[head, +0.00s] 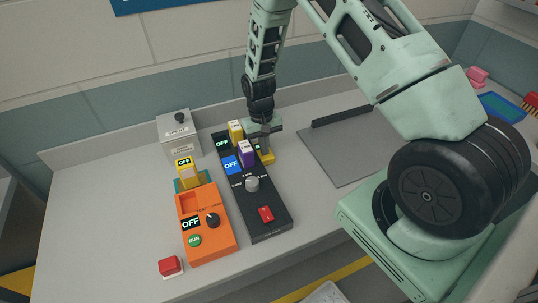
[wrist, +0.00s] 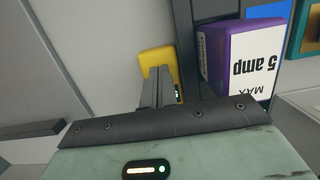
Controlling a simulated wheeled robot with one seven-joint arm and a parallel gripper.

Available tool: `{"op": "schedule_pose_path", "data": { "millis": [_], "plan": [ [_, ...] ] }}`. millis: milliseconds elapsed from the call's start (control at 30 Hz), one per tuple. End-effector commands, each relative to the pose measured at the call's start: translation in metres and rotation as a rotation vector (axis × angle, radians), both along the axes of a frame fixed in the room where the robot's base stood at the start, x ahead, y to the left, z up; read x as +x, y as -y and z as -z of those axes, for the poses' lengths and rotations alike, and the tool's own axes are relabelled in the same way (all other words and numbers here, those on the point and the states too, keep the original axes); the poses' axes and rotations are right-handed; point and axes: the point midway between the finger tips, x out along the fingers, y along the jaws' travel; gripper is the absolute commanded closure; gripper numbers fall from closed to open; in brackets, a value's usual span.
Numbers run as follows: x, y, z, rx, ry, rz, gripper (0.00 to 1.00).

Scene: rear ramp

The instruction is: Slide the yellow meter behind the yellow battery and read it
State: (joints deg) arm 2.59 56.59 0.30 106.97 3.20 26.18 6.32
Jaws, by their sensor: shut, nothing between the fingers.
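A small yellow piece with a dark window, which looks like the yellow meter (head: 267,157), lies on the bench at the right edge of a long black panel (head: 270,215). It also shows in the wrist view (wrist: 157,60). My gripper (head: 266,148) is shut and empty, its fingertips right at this piece and partly covering it; I cannot tell whether they touch. Its reading is too small to make out. A yellow block with a white label (head: 236,131) stands at the panel's far end; I cannot tell whether it is the battery. Another yellow block (head: 187,174) stands in a teal holder.
A purple block (wrist: 221,60) marked "MAX 5 amp" stands close beside my fingers. The panel has a grey knob (head: 252,184) and a red switch (head: 266,214). An orange unit (head: 217,245) stands left. A grey mat (head: 345,145) lies clear at right.

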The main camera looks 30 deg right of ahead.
Motion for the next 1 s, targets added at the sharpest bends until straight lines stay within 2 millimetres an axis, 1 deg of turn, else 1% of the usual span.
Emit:
{"op": "schedule_pose_path", "data": {
  "millis": [33,100,167,333,467,533,667,900,1000],
  "plan": [
    [0.000,0.002,0.007,-0.003,0.003,0.002,1.00],
    [0.000,0.002,0.007,-0.003,0.003,0.002,1.00],
    [0.000,0.002,0.006,-0.003,0.003,0.003,1.00],
    [0.000,0.002,-0.008,-0.003,0.003,0.003,1.00],
    [0.000,0.002,-0.008,-0.003,0.002,0.002,1.00],
    [0.004,0.003,-0.006,-0.005,0.006,0.002,1.00],
    [0.022,0.007,-0.005,-0.004,0.008,0.003,1.00],
    [0.074,0.017,-0.004,-0.003,0.009,0.003,1.00],
    [0.091,0.021,-0.005,-0.004,0.006,0.003,1.00]
  ]
}}
